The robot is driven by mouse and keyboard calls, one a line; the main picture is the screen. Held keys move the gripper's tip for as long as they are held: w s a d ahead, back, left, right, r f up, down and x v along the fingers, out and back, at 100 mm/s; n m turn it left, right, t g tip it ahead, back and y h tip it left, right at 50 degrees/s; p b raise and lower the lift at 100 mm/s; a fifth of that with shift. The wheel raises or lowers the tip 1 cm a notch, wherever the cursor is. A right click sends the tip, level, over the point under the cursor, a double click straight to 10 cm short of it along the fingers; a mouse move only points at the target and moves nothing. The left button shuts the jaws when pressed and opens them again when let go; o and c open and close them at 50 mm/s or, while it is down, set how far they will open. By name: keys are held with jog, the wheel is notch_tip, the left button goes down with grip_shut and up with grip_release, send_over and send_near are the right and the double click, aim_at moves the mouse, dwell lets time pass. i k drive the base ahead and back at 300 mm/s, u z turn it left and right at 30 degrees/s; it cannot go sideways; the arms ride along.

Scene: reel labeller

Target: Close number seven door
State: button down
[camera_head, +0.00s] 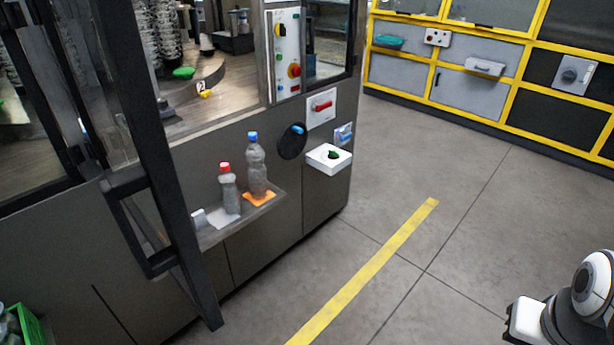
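A tall dark-framed door (146,125) with a clear pane stands swung open at the left of the machine, its free edge towards me. A dark bar handle (118,205) is fixed on its lower part. I cannot read a number seven on it. Part of my arm shows at the lower right, with a white and black block at its end that seems to be my gripper (522,320). It is far from the door, across open floor, and touches nothing I can see. Its fingers cannot be made out.
A ledge (210,238) on the machine holds a red-capped bottle (229,188) and a blue-capped bottle (257,165), close behind the door. A white box (328,160) juts from the machine's corner. A green crate (32,328) is at lower left. Floor with a yellow stripe (370,265) is clear.

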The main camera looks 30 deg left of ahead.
aim_at(116, 23)
jog(key=z, duration=0.5)
jog(key=k, duration=0.4)
jog(key=u, duration=1.95)
